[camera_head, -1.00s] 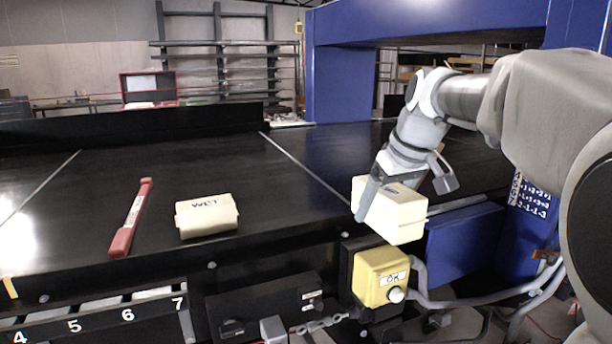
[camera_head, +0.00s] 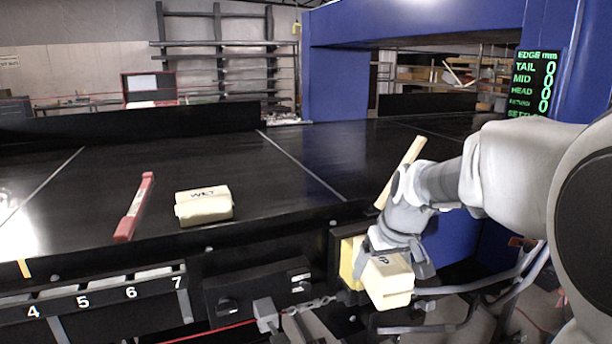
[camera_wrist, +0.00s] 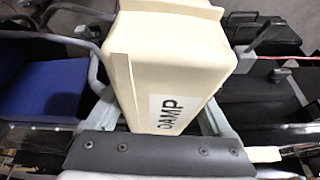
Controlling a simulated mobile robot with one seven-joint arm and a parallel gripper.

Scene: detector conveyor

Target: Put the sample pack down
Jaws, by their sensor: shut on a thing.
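My gripper (camera_head: 395,262) is shut on a cream sample pack (camera_head: 390,287). The pack hangs in front of the conveyor's front side, below the level of the belt. In the wrist view the held pack (camera_wrist: 175,60) fills the upper middle and its label reads DAMP. A second cream pack (camera_head: 203,208), labelled WET, lies on the black conveyor belt (camera_head: 275,205) near its front edge. It is well to the left of my gripper.
A red and white bar (camera_head: 134,207) lies on the belt left of the WET pack. A yellow box (camera_head: 347,262) is partly hidden behind my gripper. A numbered rack (camera_head: 100,302) is at lower left. A tan stick (camera_head: 402,170) shows behind my arm. Middle belt is clear.

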